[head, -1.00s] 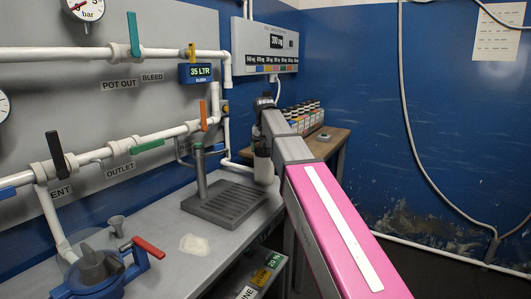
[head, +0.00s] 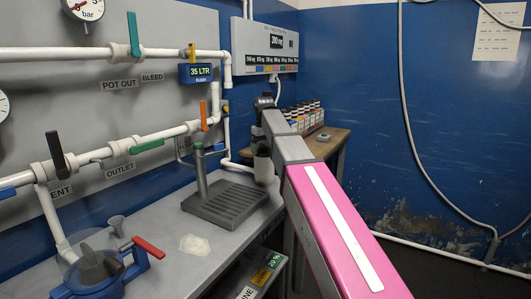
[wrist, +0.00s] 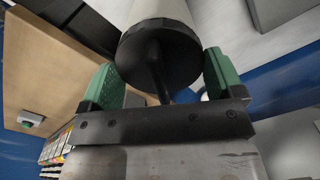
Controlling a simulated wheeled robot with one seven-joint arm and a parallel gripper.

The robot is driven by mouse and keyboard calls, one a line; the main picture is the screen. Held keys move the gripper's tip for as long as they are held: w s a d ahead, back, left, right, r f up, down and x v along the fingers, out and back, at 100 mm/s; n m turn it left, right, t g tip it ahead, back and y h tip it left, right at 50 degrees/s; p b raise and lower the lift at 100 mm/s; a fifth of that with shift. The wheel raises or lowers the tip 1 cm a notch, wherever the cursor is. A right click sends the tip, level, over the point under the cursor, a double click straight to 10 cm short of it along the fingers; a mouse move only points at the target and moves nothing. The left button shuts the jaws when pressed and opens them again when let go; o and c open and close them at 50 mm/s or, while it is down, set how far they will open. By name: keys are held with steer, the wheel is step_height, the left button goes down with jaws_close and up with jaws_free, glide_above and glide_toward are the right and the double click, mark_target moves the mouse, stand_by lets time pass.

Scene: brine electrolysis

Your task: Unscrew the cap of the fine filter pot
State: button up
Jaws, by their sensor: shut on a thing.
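In the wrist view my gripper (wrist: 161,74) has its two green fingers on either side of a round black cap (wrist: 160,50) with a dark stem pointing towards the palm. It is shut on this cap. A pale cylinder (wrist: 158,10) extends beyond the cap; I cannot tell whether the two are joined. In the head view my arm hides the fingers and the black cap, and a pale cylindrical part (head: 263,168) shows beside the arm near the bench's far end. No label shows which pot the cap belongs to.
A wooden table (wrist: 70,55) with bottles stands near the gripper. On the grey bench (head: 170,272) are a drip tray with a post (head: 225,205), a white patch (head: 195,245) and a blue-collared clear pot with a red lever (head: 148,247). Pipes and valves line the left wall.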

steer(key=n, duration=0.5)
steer(key=shift+n, duration=0.3)
steer(key=n, duration=0.5)
steer(key=shift+n, duration=0.3)
steer(key=shift+n, duration=0.4)
steer(key=n, duration=0.5)
steer(key=shift+r, duration=0.1)
steer(key=shift+n, duration=0.5)
steer(key=n, duration=0.4)
steer(key=shift+n, duration=0.4)
